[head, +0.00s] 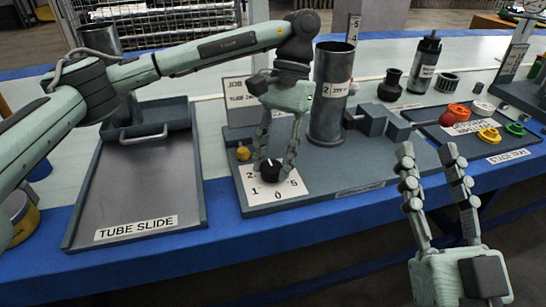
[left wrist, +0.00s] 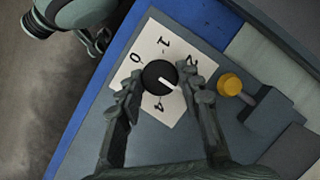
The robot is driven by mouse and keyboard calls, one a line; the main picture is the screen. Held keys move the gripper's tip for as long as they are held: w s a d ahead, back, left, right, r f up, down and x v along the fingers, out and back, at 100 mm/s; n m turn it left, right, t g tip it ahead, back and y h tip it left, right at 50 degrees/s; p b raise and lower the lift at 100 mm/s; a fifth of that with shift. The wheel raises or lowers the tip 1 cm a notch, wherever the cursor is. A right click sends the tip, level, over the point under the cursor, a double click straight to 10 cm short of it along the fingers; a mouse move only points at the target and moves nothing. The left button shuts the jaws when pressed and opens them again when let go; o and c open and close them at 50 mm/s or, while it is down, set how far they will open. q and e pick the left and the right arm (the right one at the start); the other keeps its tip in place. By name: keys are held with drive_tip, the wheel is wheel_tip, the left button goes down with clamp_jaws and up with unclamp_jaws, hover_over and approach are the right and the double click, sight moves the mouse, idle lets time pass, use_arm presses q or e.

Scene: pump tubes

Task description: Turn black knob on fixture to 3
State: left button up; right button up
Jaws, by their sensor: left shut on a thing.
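The black knob (head: 271,171) stands on a white number plate (head: 279,197) at the front of the grey fixture (head: 340,187). My left gripper (head: 275,163) points down and is shut on the knob, one finger on each side. In the left wrist view the knob (left wrist: 160,76) has a white pointer line. It points to the lower right, between the 2 and the 4, towards one finger. No 3 can be read; that part of the plate is covered by the finger. My right gripper (head: 428,155) is open and empty, in front of the fixture.
A tall grey tube (head: 330,92) stands on the fixture behind the knob. A yellow knob (head: 243,153) is close on the left, and a red ball-ended lever (head: 446,119) on the right. The tube slide (head: 140,185) lies left; a tray with coloured rings (head: 488,135) lies right.

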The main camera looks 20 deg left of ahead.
idle(0.3)
use_arm(q)
drive_tip(key=o, duration=1.2)
drive_tip(key=shift+c, duration=0.2)
drive_tip(key=shift+r, duration=0.15)
drive_tip(key=v, duration=1.1)
drive_tip(key=shift+r, duration=0.4)
drive_tip(key=shift+d, duration=0.1)
